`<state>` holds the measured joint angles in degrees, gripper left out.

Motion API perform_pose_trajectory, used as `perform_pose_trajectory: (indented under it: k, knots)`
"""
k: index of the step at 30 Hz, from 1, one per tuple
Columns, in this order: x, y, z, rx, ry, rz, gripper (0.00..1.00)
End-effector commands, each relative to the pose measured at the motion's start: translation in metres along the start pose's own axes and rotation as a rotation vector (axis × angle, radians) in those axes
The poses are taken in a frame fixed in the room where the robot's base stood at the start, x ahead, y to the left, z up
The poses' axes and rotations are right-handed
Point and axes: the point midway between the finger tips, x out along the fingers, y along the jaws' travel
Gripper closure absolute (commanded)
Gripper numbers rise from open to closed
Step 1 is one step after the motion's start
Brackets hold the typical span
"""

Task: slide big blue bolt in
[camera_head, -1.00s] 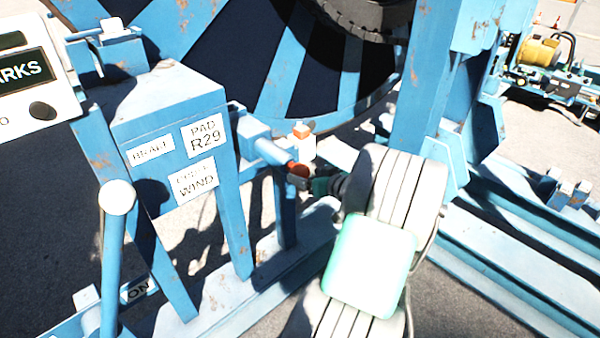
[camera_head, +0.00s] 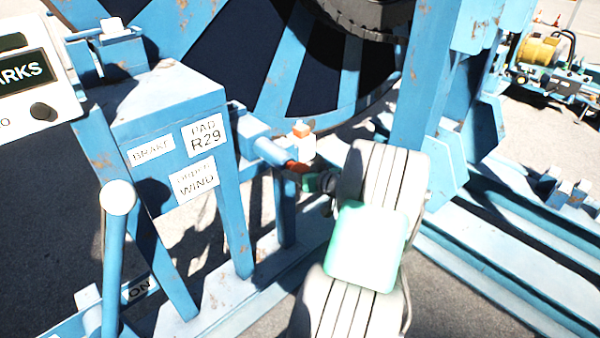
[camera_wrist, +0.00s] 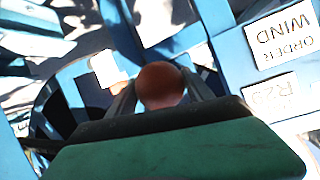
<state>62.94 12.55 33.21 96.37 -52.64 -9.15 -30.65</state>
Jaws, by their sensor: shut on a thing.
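The big blue bolt (camera_head: 271,152) is a thick light-blue cylinder lying in a blue bracket right of the labelled stand. Its red-orange knob (camera_head: 297,167) is at the near right end. My gripper (camera_head: 304,174), with a green body, is at that knob and shut on it. In the wrist view the round knob (camera_wrist: 161,84) sits between the two grey fingers, with the green gripper body below. The fingertips are partly hidden behind the knob. How far the bolt sits in its bracket cannot be told.
A white block with an orange top (camera_head: 302,140) is just above the knob. A lever with a white ball (camera_head: 117,198) stands at left. The large reel (camera_head: 290,70) is behind. A blue post (camera_head: 412,90) is close at right.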

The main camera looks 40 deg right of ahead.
Motion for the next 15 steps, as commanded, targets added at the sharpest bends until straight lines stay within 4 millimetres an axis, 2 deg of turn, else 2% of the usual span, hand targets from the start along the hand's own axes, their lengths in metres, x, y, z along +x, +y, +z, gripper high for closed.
perform_pose_trajectory:
  k: [2, 15]
  knots:
    - [-0.0001, 0.0001, 0.0000, 0.000, 0.000, 0.000, 0.64]
    - [-0.0001, 0.0001, 0.0000, 0.000, 0.000, 0.000, 1.00]
